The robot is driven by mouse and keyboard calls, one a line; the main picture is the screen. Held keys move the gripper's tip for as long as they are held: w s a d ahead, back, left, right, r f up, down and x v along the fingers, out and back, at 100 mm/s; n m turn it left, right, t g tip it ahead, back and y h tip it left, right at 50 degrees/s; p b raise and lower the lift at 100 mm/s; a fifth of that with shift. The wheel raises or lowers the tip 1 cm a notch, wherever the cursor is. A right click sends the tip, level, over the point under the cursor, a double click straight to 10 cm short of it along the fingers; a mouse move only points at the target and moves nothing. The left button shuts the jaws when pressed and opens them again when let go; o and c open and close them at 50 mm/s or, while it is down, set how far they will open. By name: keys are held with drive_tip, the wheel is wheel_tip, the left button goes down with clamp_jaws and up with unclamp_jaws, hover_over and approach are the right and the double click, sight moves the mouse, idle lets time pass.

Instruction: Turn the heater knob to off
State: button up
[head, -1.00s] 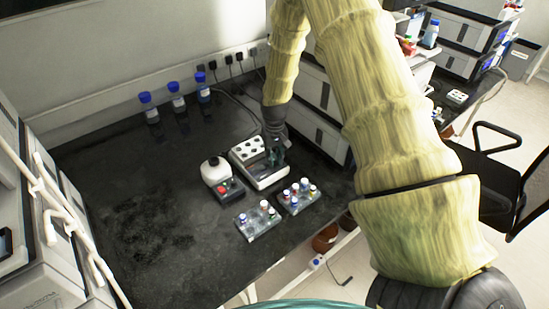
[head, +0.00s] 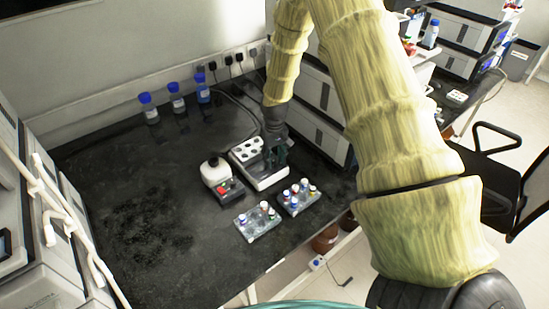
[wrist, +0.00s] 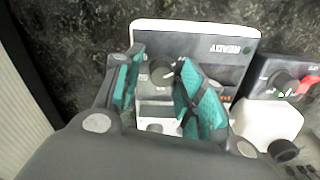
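The heater is a white block with round wells (head: 246,150) and a dark front panel, on the black bench in the head view. In the wrist view its panel (wrist: 215,68) reads READY upside down. A dark round knob (wrist: 160,70) on the panel shows between my fingers. My gripper (wrist: 160,58) has teal pads and is open around the knob. The right finger looks very close to it; I cannot tell whether it touches.
A small white device with a red switch (head: 223,188) stands just left of the heater. Two clear racks of vials (head: 257,221) (head: 298,198) sit in front. Several blue-capped bottles (head: 177,98) stand at the back. The bench's left side is clear.

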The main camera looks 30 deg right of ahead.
sight(274, 158)
drive_tip(key=shift+s+a, duration=0.1)
wheel_tip(274, 158, up, 12)
idle(0.8)
idle(0.4)
